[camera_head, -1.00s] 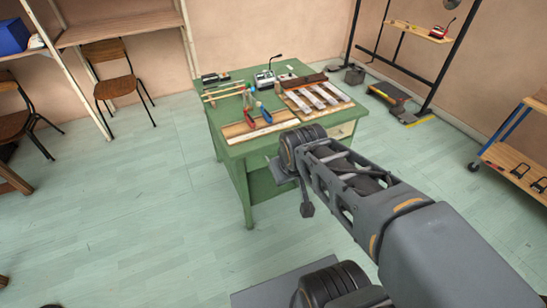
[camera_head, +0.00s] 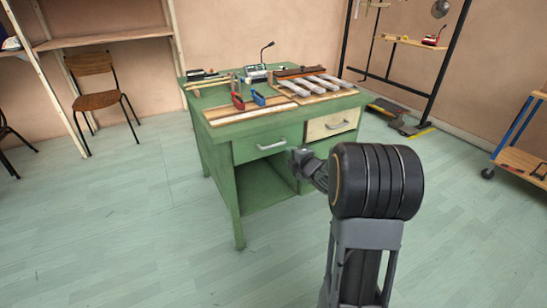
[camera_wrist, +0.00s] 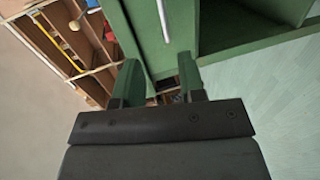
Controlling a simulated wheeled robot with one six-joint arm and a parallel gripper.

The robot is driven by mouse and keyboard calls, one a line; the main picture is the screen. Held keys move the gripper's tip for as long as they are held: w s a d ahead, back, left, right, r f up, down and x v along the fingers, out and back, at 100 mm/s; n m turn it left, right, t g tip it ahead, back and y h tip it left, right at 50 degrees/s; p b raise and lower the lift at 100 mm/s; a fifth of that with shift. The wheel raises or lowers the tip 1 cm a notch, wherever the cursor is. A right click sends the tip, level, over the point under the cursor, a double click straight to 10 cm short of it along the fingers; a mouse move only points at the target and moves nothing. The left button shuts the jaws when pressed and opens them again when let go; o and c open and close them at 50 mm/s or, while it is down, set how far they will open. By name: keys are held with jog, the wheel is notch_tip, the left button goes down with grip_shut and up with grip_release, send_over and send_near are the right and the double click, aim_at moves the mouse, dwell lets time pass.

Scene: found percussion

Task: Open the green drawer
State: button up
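The green drawer (camera_head: 250,148) is in the front of the green desk, left of a cream drawer.
The cream drawer (camera_head: 322,128) has its own handle. The open bay (camera_head: 262,185) under the green drawer is empty. Tools and metal bars lie on the desk (camera_head: 205,98). A chair (camera_head: 98,99) stands left, and a wooden cart (camera_head: 519,160) right. Floor in front is clear.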

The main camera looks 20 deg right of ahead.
aim_at(273, 145)
jog(key=shift+y, duration=0.3)
jog(key=b+x, duration=0.1)
jog(key=x, duration=0.3)
jog(key=b+x, duration=0.1)
jog(key=x, duration=0.9)
jog(key=shift+s+d+f+b, duration=0.15)
jog(key=shift+f+b, duration=0.1)
jog(key=shift+b, duration=0.15)
jog(key=shift+c, duration=0.5)
grip_shut()
